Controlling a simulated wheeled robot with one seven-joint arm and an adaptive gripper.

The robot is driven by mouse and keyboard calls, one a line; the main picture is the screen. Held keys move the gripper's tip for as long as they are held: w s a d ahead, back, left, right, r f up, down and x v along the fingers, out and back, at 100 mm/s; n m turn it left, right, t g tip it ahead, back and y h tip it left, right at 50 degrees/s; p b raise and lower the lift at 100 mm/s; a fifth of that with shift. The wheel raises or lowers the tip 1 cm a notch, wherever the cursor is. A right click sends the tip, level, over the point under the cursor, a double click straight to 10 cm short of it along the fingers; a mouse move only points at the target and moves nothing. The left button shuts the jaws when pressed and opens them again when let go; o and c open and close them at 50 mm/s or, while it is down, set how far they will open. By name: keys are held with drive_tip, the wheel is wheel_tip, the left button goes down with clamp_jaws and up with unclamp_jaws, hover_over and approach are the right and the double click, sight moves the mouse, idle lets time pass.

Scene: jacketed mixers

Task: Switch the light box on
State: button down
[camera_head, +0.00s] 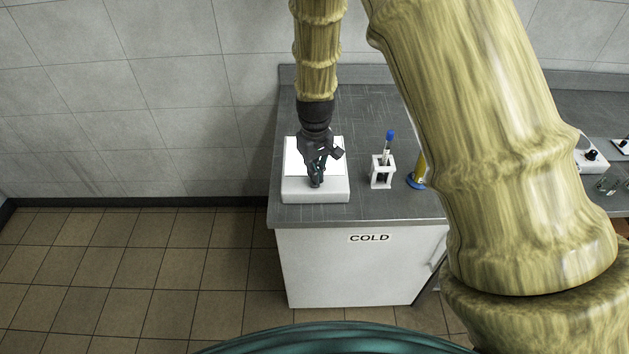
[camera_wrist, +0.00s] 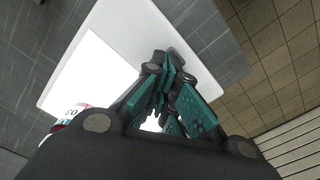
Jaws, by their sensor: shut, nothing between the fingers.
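The light box (camera_head: 290,192) is a low white box on the left part of the grey counter, near its front edge. Its flat top panel looks plain bright white; in the wrist view the light box (camera_wrist: 128,22) shows this panel very bright inside a paler rim. My gripper (camera_head: 317,184) points down over the front part of the box, with its fingers together and empty. In the wrist view my gripper (camera_wrist: 165,68) has its tips over the front rim beside the panel. I cannot tell whether they touch it. The gripper covers part of the front rim, and no switch is clearly visible.
A white rack (camera_head: 382,172) with a blue-capped tube (camera_head: 389,137) stands right of the box. A yellow cylinder on a blue base (camera_head: 416,181) is beyond it, partly behind my arm. The counter (camera_head: 345,212) sits on a white cabinet labelled COLD (camera_head: 340,275).

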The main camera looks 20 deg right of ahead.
drive_tip(key=shift+r, duration=0.1)
drive_tip(key=shift+r+p, duration=2.75)
drive_tip(key=shift+r, duration=0.6)
